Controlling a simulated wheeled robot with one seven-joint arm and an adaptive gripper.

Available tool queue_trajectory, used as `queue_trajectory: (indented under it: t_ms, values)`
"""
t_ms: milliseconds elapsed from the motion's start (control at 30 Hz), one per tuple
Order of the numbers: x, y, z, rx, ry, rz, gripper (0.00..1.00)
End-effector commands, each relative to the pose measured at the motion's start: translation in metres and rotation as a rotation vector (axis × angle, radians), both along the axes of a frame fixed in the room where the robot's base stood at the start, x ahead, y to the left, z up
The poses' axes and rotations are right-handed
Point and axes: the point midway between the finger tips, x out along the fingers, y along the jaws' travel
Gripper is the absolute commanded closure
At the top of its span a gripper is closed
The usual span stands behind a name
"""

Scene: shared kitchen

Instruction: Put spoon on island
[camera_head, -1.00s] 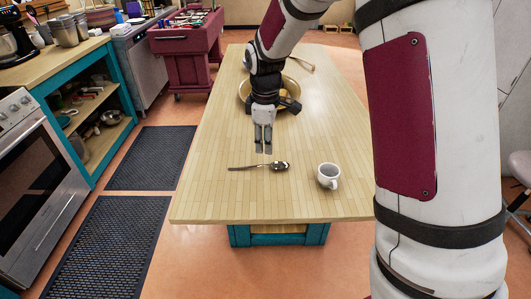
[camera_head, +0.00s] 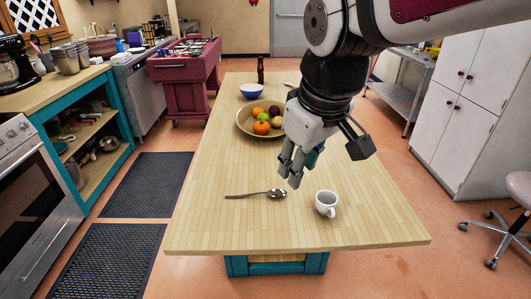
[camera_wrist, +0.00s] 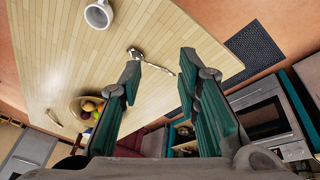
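The spoon (camera_head: 257,195) lies flat on the wooden top of the island (camera_head: 225,228), near its front edge, with its bowl end to the right. It also shows in the wrist view (camera_wrist: 152,61), beyond the fingers. My gripper (camera_head: 289,178) hovers above the island, up and right of the spoon in the head view, apart from it. In the wrist view its two fingers (camera_wrist: 165,85) are spread with nothing between them.
A white mug (camera_head: 326,203) stands right of the spoon. A fruit bowl (camera_head: 247,130), a blue bowl (camera_head: 251,91) and a dark bottle (camera_head: 260,71) stand farther back. The island top left of the spoon is clear.

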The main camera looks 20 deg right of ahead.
Motion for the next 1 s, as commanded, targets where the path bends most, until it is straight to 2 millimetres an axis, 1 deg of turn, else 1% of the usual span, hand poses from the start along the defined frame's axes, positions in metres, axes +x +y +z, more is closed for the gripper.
queue_trajectory:
  t_ms: [33,100,200,333,500,1000]
  values:
    - [-0.018,0.000,0.003,0.020,-0.024,-0.048,0.69]
    - [-0.040,0.001,0.003,0.049,-0.048,-0.116,0.69]
    - [-0.065,0.002,0.001,0.088,-0.073,-0.198,0.69]
    - [-0.085,0.003,-0.004,0.123,-0.094,-0.267,0.69]
    - [-0.093,0.003,-0.007,0.140,-0.100,-0.299,0.69]
    - [-0.093,0.003,-0.006,0.139,-0.101,-0.298,0.69]
